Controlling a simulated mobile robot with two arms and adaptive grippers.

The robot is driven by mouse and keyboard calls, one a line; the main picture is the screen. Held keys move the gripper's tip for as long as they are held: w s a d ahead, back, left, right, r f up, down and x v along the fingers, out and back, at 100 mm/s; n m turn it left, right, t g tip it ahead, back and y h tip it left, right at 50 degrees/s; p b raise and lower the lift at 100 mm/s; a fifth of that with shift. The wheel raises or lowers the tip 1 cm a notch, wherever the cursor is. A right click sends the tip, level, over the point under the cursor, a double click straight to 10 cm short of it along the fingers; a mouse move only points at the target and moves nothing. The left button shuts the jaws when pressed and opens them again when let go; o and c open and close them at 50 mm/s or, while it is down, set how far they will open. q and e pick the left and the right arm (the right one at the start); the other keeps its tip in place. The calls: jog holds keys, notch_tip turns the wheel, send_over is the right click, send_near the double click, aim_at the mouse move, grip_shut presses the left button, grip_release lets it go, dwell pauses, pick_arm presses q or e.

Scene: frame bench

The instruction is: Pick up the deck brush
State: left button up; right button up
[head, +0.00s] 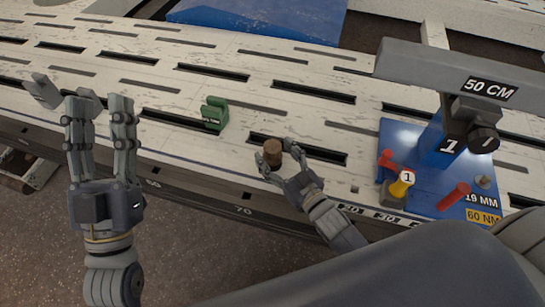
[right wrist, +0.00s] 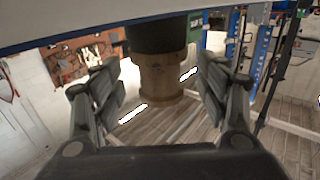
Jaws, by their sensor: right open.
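The deck brush, a short round wooden piece (head: 273,151), stands on the slotted bench (head: 330,75) near its front edge. That view looks upside down. My right gripper (head: 276,155) is open, with one finger on each side of the brush. In the wrist view, gaps show between the brush and both fingers (right wrist: 155,100). My left gripper (head: 98,105) is open and empty, at the bench's front edge on the left.
A green block (head: 214,113) sits on the bench left of the brush. To the right, a blue plate (head: 435,190) carries a post with a grey beam (head: 440,68), a yellow-topped piece (head: 401,186) and red handles. A blue sheet (head: 260,15) lies at the back.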

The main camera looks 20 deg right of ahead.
pick_arm(q)
jog(key=shift+s+a+r+t+h, duration=0.1)
jog(key=shift+s+r+t+h, duration=0.3)
jog(key=shift+s+r+t, duration=0.45)
pick_arm(e)
jog(key=shift+x, duration=0.9)
pick_arm(q)
jog(key=shift+r, duration=0.1)
pick_arm(e)
jog(key=c, duration=1.2)
pick_arm(q)
jog(key=shift+w, duration=0.1)
pick_arm(e)
jog(key=shift+r, duration=0.1)
jog(key=shift+c, duration=0.2)
